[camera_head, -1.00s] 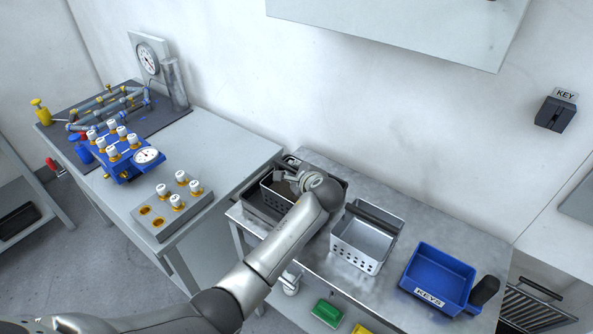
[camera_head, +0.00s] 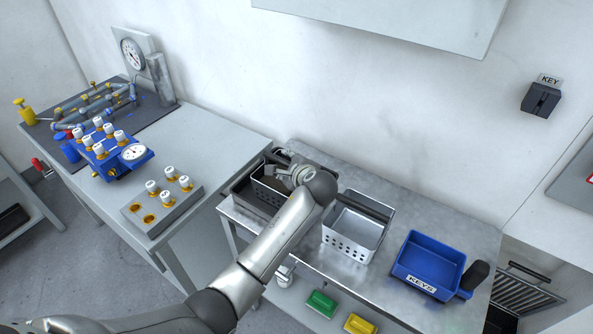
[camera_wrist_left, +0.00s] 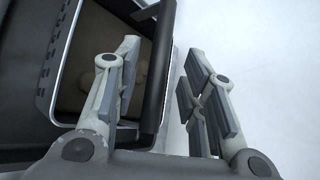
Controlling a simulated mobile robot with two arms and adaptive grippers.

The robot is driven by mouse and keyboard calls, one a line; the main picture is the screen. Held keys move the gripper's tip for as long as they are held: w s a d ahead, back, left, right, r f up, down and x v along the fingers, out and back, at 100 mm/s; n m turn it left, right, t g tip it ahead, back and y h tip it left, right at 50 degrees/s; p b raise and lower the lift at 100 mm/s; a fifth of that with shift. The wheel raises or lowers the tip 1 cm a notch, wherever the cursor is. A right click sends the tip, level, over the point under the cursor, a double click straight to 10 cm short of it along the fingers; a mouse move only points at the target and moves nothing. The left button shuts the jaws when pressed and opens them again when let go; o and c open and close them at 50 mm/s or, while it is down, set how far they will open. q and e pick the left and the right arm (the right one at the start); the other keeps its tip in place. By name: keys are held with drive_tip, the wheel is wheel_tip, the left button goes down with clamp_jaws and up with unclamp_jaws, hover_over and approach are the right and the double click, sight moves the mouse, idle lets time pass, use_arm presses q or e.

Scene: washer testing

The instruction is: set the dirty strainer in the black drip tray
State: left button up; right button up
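The dirty strainer (camera_head: 264,192), a metal basket with a dark handle bar, sits in the black drip tray (camera_head: 243,203) on the metal table in the head view. In the left wrist view the strainer (camera_wrist_left: 62,45) shows a brownish inside with pale lumps. My left gripper (camera_head: 281,169) is over the strainer's back right side and partly hidden by its own wrist. In the wrist view its fingers (camera_wrist_left: 162,52) are apart, with the dark bar between them, one finger over the basket and one outside. My right gripper is not in view.
A second, clean strainer (camera_head: 349,245) stands just right of my wrist. A blue KEYS bin (camera_head: 428,268) is further right. A grey workbench (camera_head: 225,150) with valves and gauges adjoins on the left. Green (camera_head: 321,304) and yellow (camera_head: 360,324) items lie below the tabletop.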

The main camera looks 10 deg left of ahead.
use_arm(q)
drive_tip(key=b+v, duration=0.1)
drive_tip(key=v, duration=0.9)
